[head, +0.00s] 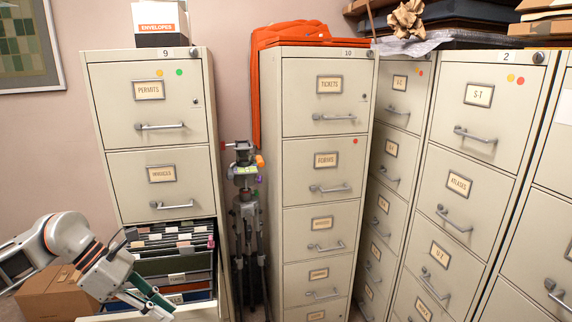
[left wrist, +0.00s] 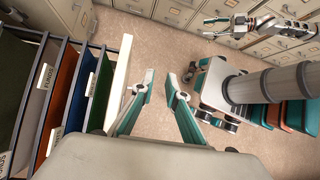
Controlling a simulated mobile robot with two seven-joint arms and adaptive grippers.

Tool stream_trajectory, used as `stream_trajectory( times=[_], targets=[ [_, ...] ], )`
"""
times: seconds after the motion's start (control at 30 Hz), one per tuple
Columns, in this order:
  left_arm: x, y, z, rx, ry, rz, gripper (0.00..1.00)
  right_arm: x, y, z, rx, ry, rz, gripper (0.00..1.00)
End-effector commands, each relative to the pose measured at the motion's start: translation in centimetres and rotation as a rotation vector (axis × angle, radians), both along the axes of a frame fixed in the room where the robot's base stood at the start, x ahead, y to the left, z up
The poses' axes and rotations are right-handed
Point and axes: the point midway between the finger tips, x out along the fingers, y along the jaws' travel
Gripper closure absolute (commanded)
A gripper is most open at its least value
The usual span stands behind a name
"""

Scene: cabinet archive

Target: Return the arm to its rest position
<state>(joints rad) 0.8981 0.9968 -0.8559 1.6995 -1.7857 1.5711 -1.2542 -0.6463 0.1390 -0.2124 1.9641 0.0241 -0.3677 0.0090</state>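My left arm comes in from the left in the head view. Its gripper (head: 158,300) is over the front of an open drawer (head: 200,312) in cabinet 9 (head: 148,83). In the left wrist view my left gripper (left wrist: 157,84) has its two fingers apart with nothing between them. The drawer's pale front panel (left wrist: 119,82) is just left of the fingers. Hanging folders (head: 175,240) with tabs fill the drawer. My right gripper (left wrist: 212,27) shows small in the left wrist view, its fingers apart and empty. It is not in the head view.
A tripod (head: 246,205) stands between cabinet 9 and cabinet 10 (head: 320,130). A cardboard box (head: 58,292) is on the floor left of the drawer. More closed cabinets (head: 465,170) line the right. The floor (left wrist: 150,45) beyond the drawer front is bare.

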Motion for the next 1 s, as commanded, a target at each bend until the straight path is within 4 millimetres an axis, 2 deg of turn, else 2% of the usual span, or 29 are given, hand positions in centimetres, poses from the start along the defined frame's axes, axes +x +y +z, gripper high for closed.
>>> stream_trajectory(
  times=[0.03, 0.2, 0.3, 0.43, 0.57, 0.67, 0.73, 0.87, 0.97, 1.0],
  targets=[
    [-0.8, -2.7, -0.9, -0.079, 0.032, 0.008, 0.86, 0.4, 0.0, 0.2, 0.000, -0.006, 0.000, 0.60],
    [-3.0, -11.8, -1.3, -0.412, 0.186, 0.116, 0.86, 0.2, 0.0, 0.2, -0.001, -0.005, -0.001, 0.60],
    [-3.8, -16.0, -0.6, -0.626, 0.317, 0.228, 0.86, -0.1, 0.0, -0.1, -0.001, 0.003, 0.000, 0.60],
    [-4.0, -19.1, 0.3, -0.893, 0.523, 0.417, 0.86, -0.2, 0.0, -0.2, -0.001, 0.006, 0.000, 0.60],
    [-3.3, -19.6, 0.1, -1.137, 0.762, 0.653, 0.86, -0.3, 0.0, -0.3, -0.002, 0.007, 0.000, 0.60],
    [-2.5, -18.6, -1.5, -1.304, 0.964, 0.862, 0.86, -0.3, 0.0, -0.3, -0.001, 0.007, 0.001, 0.60],
    [-2.2, -17.3, -3.6, -1.411, 1.107, 1.024, 0.86, -0.3, 0.0, -0.3, -0.001, 0.007, 0.001, 0.60],
    [-3.0, -14.1, -9.3, -1.581, 1.385, 1.351, 0.86, -0.3, 0.0, -0.3, -0.001, 0.007, 0.001, 0.60],
    [-5.4, -11.5, -14.9, -1.685, 1.598, 1.627, 0.86, -0.3, 0.0, -0.3, -0.001, 0.007, 0.001, 0.60],
    [-6.7, -10.6, -17.2, -1.716, 1.675, 1.735, 0.86, -0.3, 0.0, -0.3, -0.002, 0.007, 0.001, 0.60]
  ],
)
